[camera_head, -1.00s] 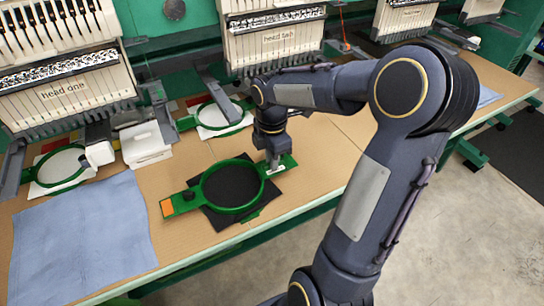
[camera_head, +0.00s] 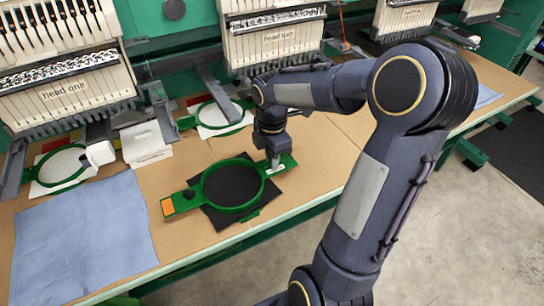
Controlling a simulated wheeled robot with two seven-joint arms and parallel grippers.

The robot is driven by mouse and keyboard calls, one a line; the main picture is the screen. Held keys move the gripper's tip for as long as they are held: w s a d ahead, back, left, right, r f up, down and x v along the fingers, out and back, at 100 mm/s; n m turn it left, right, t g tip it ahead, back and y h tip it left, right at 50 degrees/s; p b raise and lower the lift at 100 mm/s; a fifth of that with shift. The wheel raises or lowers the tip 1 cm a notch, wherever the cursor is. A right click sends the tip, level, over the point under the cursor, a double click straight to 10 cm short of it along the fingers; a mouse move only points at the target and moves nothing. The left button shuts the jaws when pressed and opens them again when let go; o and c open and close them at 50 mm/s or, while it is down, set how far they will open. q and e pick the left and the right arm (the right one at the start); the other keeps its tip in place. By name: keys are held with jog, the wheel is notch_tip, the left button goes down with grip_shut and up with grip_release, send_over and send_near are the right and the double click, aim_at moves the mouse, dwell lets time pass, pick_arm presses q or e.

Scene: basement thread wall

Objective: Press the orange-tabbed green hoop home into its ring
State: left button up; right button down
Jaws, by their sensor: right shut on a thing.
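The green hoop (camera_head: 205,198) with an orange tab (camera_head: 168,207) at its left end lies on the table over black fabric (camera_head: 232,186). The fabric's corners stick out around it. A green edge below the hoop's lower right side may be its ring; I cannot tell how deep the hoop sits in it. My right gripper (camera_head: 274,166) points down at the hoop's right arm and is shut on it. The fingertips are small and partly hidden. My left gripper is not in view.
A blue cloth (camera_head: 82,238) lies at the left of the table (camera_head: 325,165). Embroidery machine heads (camera_head: 62,85) stand along the back. Other green hoops with white fabric (camera_head: 222,114) sit below them.

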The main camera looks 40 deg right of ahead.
jog(key=shift+f, duration=0.4)
dwell(0.8)
jog(key=c, duration=1.4)
grip_release()
jog(key=shift+r, duration=0.1)
notch_tip(320, 180, up, 8)
jog(key=shift+f+p, duration=0.15)
jog(key=shift+p, duration=0.25)
